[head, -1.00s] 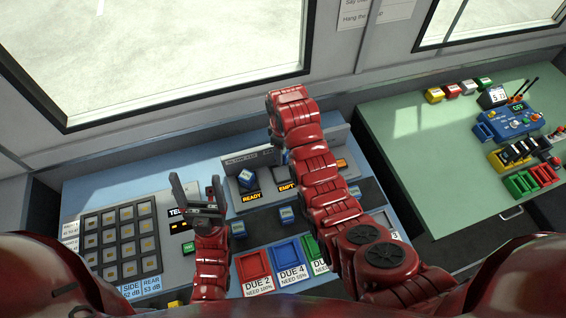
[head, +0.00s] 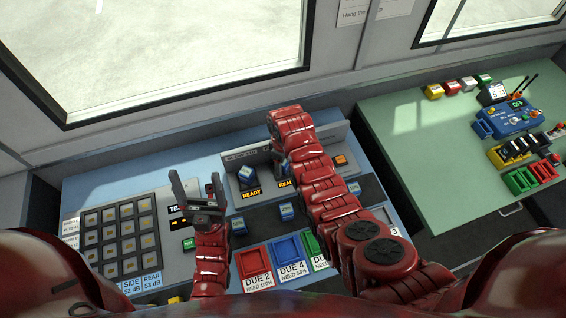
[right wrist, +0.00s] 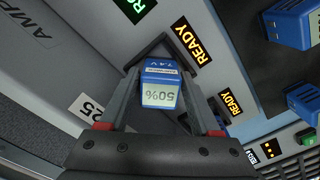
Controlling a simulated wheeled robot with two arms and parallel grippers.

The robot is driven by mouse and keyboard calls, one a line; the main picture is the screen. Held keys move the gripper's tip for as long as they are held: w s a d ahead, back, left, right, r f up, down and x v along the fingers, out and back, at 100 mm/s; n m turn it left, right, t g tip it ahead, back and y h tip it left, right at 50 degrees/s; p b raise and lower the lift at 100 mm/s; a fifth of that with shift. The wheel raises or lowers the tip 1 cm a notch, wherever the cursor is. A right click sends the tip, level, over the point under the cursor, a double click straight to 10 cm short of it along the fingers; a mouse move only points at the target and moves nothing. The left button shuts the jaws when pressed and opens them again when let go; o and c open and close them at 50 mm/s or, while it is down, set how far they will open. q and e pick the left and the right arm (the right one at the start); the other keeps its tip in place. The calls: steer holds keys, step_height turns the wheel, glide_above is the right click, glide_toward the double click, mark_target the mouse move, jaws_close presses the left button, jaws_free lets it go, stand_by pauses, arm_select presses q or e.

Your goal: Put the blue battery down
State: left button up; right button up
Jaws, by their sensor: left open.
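The blue battery (right wrist: 162,88), its face reading 50%, sits between the fingertips of my right gripper (right wrist: 160,80) in the right wrist view. The fingertips flank it closely and look shut on it. It is at a bay of the charger, beside a lit READY sign (right wrist: 190,39). In the head view my right gripper (head: 280,160) is at the charger panel (head: 320,148), and my arm hides most of that bay. My left gripper (head: 197,191) is open and empty above the console, left of the charger.
Another blue battery (head: 246,174) stands in the left charger bay. More blue batteries (head: 286,211) sit on the dark strip in front. Red (head: 252,262) and blue (head: 288,251) trays lie nearer. A button grid (head: 118,236) is at left, a green desk (head: 420,150) at right.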

steer(key=shift+o, duration=0.9)
steer(key=shift+s, duration=0.1)
steer(key=shift+r+b, duration=0.5)
steer(key=shift+r, duration=0.1)
step_height(320, 180, up, 4)
steer(key=shift+f+b, duration=0.1)
steer(key=shift+b, duration=0.7)
step_height(320, 180, up, 7)
steer(key=p, duration=0.6)
